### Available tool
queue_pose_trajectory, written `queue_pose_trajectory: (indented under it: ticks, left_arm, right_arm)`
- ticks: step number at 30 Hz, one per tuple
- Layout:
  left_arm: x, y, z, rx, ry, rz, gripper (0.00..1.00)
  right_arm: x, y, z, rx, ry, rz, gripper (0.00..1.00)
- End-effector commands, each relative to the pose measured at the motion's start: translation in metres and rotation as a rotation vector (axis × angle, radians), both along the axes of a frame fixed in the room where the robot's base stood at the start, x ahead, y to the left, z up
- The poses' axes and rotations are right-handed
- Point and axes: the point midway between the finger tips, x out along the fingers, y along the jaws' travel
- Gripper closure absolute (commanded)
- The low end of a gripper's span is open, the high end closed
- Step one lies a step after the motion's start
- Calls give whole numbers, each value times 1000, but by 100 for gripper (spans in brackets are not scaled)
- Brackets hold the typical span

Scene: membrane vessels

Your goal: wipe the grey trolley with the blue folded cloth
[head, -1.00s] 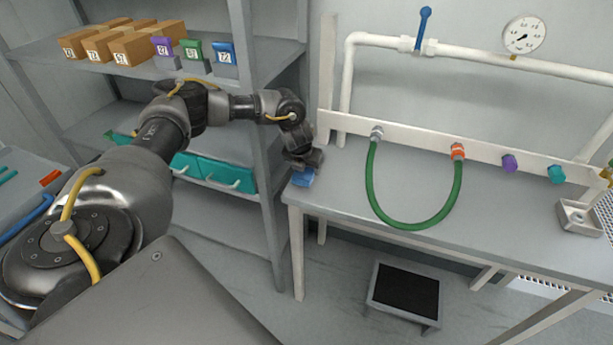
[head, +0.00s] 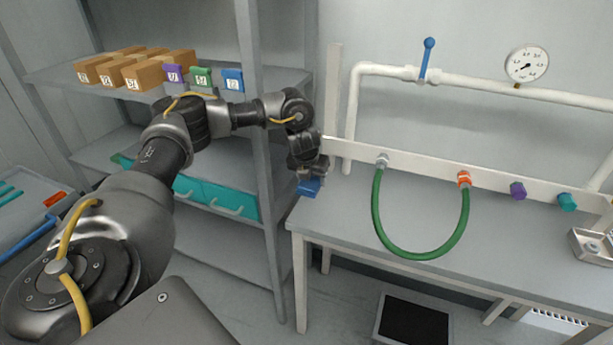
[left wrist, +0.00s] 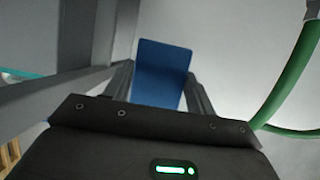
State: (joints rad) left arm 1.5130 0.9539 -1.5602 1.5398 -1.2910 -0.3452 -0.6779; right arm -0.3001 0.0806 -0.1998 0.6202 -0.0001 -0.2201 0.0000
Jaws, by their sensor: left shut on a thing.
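My left gripper (head: 311,176) is shut on the blue folded cloth (head: 309,187), which shows as a small blue block at the left end of the grey bench. In the left wrist view the cloth (left wrist: 160,72) is a flat blue rectangle between the two fingers. I cannot tell whether the cloth touches the bench top. A grey unit (head: 75,190) at the left edge, with a blue bar and teal sticks, may be the grey trolley; it is only partly in view. My right gripper is not in view.
The grey bench (head: 345,215) carries a green hose (head: 425,256) looped from its back rail. A black-topped step (head: 413,322) is on the floor.

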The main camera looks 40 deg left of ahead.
Motion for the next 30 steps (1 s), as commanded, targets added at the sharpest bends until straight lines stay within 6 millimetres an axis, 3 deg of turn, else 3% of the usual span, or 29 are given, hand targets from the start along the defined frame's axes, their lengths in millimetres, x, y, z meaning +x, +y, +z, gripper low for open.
queue_pose_trajectory:
  ticks: [8, 17, 23, 30]
  left_arm:
    - [-13, -50, -20, 5, 2, 275, 62]
    - [-53, -120, -50, 12, -2, 852, 63]
    - [-97, -166, -73, 10, 1, 1365, 63]
    - [-169, -211, -96, 10, 13, 2065, 63]
  right_arm:
    - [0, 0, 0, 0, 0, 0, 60]
    - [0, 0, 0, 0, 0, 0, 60]
    - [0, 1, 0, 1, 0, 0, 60]
    - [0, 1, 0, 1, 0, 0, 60]
